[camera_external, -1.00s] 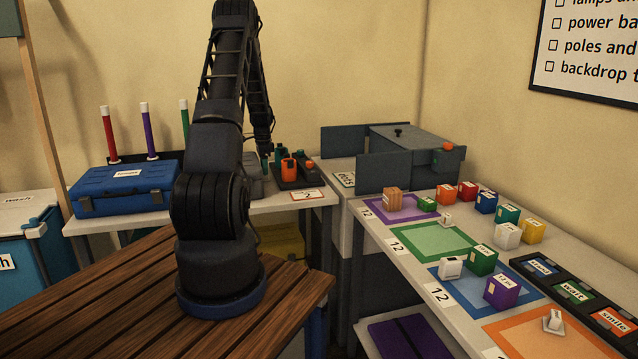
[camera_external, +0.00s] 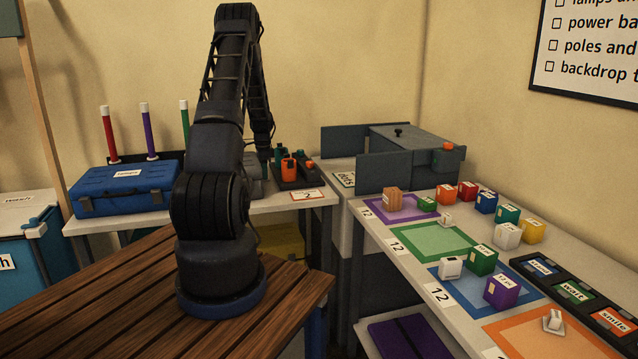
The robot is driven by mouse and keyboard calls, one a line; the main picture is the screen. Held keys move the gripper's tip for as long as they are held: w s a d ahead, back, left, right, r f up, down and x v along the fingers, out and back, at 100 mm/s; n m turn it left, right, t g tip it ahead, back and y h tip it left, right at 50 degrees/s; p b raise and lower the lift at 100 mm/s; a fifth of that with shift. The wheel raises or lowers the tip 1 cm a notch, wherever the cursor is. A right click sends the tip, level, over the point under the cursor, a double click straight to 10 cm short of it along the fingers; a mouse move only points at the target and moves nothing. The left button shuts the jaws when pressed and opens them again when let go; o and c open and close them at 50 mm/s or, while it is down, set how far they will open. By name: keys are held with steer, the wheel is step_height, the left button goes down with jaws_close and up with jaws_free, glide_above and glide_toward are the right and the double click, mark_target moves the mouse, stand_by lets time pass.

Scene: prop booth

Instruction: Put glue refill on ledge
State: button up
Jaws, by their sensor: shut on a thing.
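My arm rises from the wooden bench and bends over at the top. Its forearm comes down behind the upper arm towards the back table. The gripper's fingers are hidden there, so what they hold does not show. I cannot pick out the glue refill for certain. A dark tray (camera_external: 299,184) on the back table holds an orange item (camera_external: 289,168) and dark green pieces. No ledge can be told for certain. A grey cabinet (camera_external: 410,140) with opened panels stands in the back corner, with a small orange thing (camera_external: 449,146) at its front right.
A blue case (camera_external: 124,191) and coloured sticks (camera_external: 149,130) stand left on the back table. The right table holds coloured mats (camera_external: 430,255), several small labelled blocks (camera_external: 502,291) and a black rack (camera_external: 573,291). A purple item (camera_external: 405,338) lies below.

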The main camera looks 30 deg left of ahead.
step_height(320, 180, up, 18)
steer(key=d+f+n, duration=0.3)
steer(key=d, duration=1)
steer(key=d+f+n, duration=0.3)
steer(key=d+f, duration=0.1)
steer(key=d, duration=0.8)
steer(key=d+f+n, duration=0.3)
steer(key=d, duration=1)
steer(key=w+r, duration=0.5)
steer(key=w, duration=0.4)
steer(key=w+r, duration=0.5)
steer(key=w, duration=0.5)
steer(key=s+a+n, duration=0.2)
steer(key=s+a, duration=0.1)
steer(key=a, duration=1)
steer(key=s+a+n, duration=0.1)
steer(key=s+a, duration=0.3)
steer(key=a, duration=0.8)
steer(key=s+a+n, duration=0.2)
steer(key=s+a, duration=0.1)
steer(key=a, duration=1)
steer(key=s+a+r+n, duration=0.2)
steer(key=s+a+n, duration=0.2)
steer(key=s+a, duration=2.2)
steer(key=f, duration=0.6)
steer(key=w+a+f, duration=0.1)
steer(key=f, duration=0.6)
steer(key=w+a+f, duration=0.1)
steer(key=f, duration=0.6)
steer(key=shift+w, duration=0.1)
